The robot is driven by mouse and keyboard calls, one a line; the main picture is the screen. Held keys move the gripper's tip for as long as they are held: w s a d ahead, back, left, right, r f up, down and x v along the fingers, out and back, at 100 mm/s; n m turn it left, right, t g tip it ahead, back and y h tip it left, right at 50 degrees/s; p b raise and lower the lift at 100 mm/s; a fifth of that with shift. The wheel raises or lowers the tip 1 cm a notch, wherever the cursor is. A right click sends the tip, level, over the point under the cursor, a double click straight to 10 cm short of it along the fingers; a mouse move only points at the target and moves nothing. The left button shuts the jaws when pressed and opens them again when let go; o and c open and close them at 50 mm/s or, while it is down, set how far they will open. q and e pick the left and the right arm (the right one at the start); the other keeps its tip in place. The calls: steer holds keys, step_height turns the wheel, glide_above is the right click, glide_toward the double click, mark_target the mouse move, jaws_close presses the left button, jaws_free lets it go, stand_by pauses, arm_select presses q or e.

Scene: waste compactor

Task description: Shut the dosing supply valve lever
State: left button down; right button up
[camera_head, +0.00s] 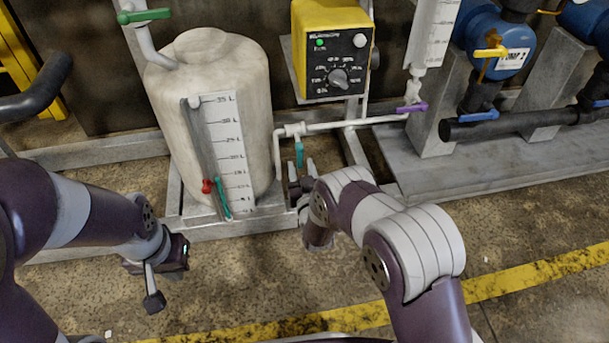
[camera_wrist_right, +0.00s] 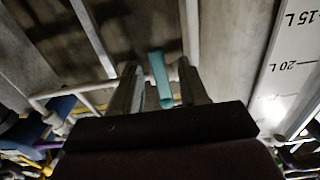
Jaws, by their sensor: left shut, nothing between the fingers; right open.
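A teal valve lever (camera_head: 299,154) hangs down from a white pipe fitting between the tank and the yellow dosing pump; no label on it is readable. My right gripper (camera_head: 300,172) is open just below and around this lever's height. In the right wrist view the teal lever (camera_wrist_right: 160,76) stands between the two spread fingers of my right gripper (camera_wrist_right: 160,88), with a gap on both sides. Contact cannot be made out. My left gripper (camera_head: 155,290) is shut and empty, low over the floor at left.
A white tank (camera_head: 210,65) with a level scale (camera_head: 226,150) stands left of the lever. The yellow pump (camera_head: 332,50) is above it. Other levers are green (camera_head: 144,15), purple (camera_head: 411,107) and yellow (camera_head: 490,53). A red lever (camera_head: 207,186) and another teal one (camera_head: 222,198) sit low by the scale.

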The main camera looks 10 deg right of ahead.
arm_select(q)
step_height(320, 180, up, 4)
steer(key=p, duration=0.2)
steer(key=shift+f+p, duration=0.1)
steer(key=shift+p, duration=0.2)
arm_select(e)
steer(key=s, duration=0.8)
steer(key=shift+d, duration=0.1)
